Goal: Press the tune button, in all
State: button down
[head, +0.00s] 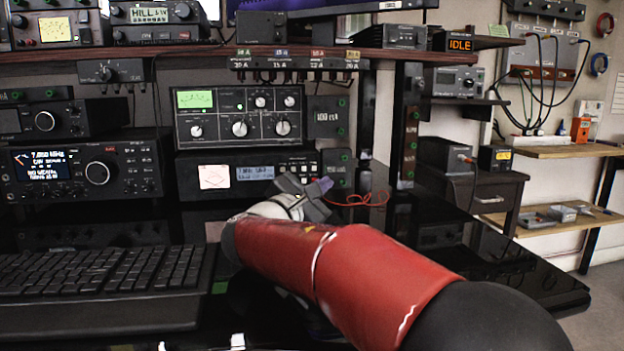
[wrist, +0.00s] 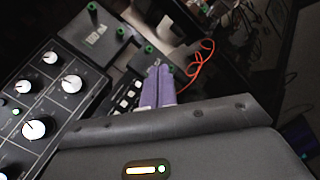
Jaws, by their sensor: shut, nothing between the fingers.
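The knob tuner (head: 240,132) has a green-lit meter and several white knobs (head: 240,128). Below it is a second black unit (head: 200,190) with a small white meter and a blue-lit display (head: 255,173). A cluster of small pale buttons (head: 297,167) sits at that unit's right end; the buttons also show in the wrist view (wrist: 126,98). Their labels are too small to read, so I cannot tell which is the tune button. My gripper (head: 323,184) is in front of this end; its purple fingers (wrist: 159,70) are shut and empty, just right of the buttons in the wrist view. Contact cannot be told.
A black side panel with green terminals (head: 337,165) stands beside the unit. A red wire (head: 357,199) curls on the desk right of my gripper. A keyboard (head: 100,275) lies at the left front. A shelf post (head: 405,120) rises at the right.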

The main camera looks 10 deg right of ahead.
dwell(0.4)
jog(key=shift+w+p, duration=0.45)
jog(key=shift+w, duration=0.25)
jog(key=p, duration=0.3)
send_near(322, 166)
jog(key=shift+s+d+x, duration=0.1)
jog(key=shift+d+x, duration=0.05)
jog(key=shift+x, duration=1.15)
jog(key=shift+s+d+x, duration=0.1)
jog(key=shift+s+x, duration=0.05)
jog(key=shift+x, duration=1.1)
jog(key=shift+f, duration=0.1)
jog(key=shift+w+p, duration=0.3)
jog(key=shift+w, duration=0.1)
jog(key=shift+w, duration=0.35)
jog(key=shift+s, duration=0.15)
jog(key=shift+s+b, duration=0.4)
jog(key=shift+s, duration=0.25)
